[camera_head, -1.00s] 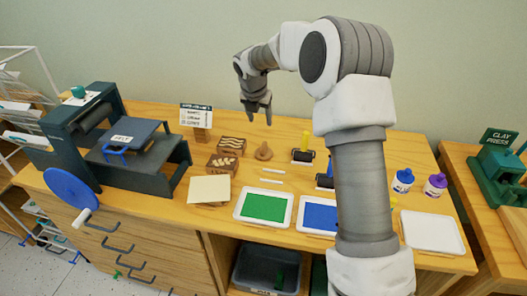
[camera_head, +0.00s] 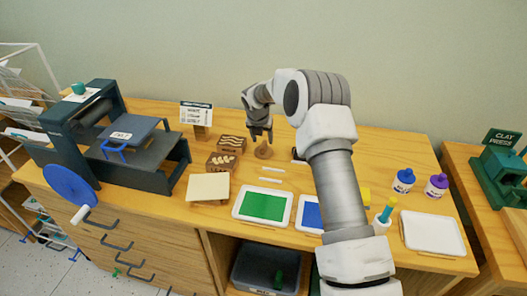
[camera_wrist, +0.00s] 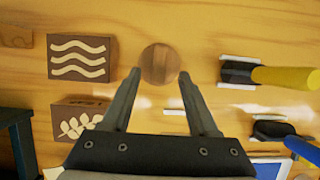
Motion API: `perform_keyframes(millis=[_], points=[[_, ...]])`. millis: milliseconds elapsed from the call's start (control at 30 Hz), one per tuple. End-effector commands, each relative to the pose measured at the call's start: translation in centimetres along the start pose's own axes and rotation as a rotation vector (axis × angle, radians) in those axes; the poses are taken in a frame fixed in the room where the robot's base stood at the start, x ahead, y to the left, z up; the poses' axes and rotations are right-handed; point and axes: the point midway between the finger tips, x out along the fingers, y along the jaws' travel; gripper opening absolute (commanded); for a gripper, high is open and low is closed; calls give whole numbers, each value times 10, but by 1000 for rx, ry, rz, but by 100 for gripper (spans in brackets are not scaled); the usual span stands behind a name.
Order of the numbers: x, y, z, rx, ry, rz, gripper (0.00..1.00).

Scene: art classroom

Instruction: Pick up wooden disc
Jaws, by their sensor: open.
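The wooden disc (camera_wrist: 160,63) shows in the wrist view as a round brown piece just beyond my fingertips, centred between them. In the head view the wooden disc (camera_head: 264,152) has a knob-like upper part and sits on the wooden table, partly hidden by my gripper (camera_head: 260,133). My gripper also shows in the wrist view (camera_wrist: 159,75), with its two fingers spread apart and nothing between them. The fingertips are above or close to the disc; the exact gap is hard to tell.
A wavy-line block (camera_wrist: 80,58) and a leaf-pattern block (camera_wrist: 78,118) stand left of the disc. A yellow-handled roller (camera_wrist: 285,76) and a blue-handled one (camera_wrist: 303,148) lie to the right. A green tray (camera_head: 236,212) and a press (camera_head: 100,140) are also on the table (camera_head: 380,150).

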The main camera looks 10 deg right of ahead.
Motion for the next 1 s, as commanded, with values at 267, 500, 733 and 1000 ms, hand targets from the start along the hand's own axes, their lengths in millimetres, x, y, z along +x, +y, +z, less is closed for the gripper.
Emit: perform_keyframes(millis=[267, 500, 733, 1000], points=[[30, 1, 2, 0, 2, 0, 60], [52, 1, 3, 0, 0, 0, 60], [53, 1, 3, 0, 0, 0, 60], [53, 1, 3, 0, 0, 0, 15]])
